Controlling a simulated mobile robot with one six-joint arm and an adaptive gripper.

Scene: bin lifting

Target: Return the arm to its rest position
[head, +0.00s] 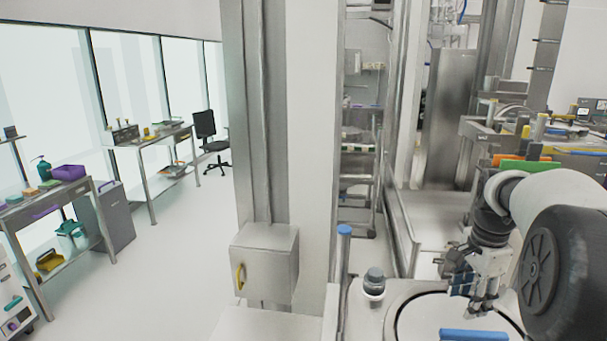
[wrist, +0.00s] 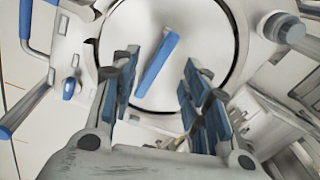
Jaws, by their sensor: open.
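My arm comes in from the right edge in the head view. My gripper (head: 472,283) points down at its end, above a round white lid (head: 415,314) with a blue bar handle (head: 473,335). In the wrist view my gripper (wrist: 160,95) is open, its blue-padded fingers wide apart with nothing between them. The blue handle (wrist: 157,65) shows beyond the fingertips, on the round lid (wrist: 125,30). The gripper looks apart from the handle; the exact gap is hard to tell.
A post with a blue cap (head: 344,231) and a dark-topped knob (head: 374,282) stand left of the lid. A steel column with a grey box (head: 265,262) rises further left. A cluttered bench (head: 545,140) stands behind my arm. Open floor (head: 180,240) lies at the left.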

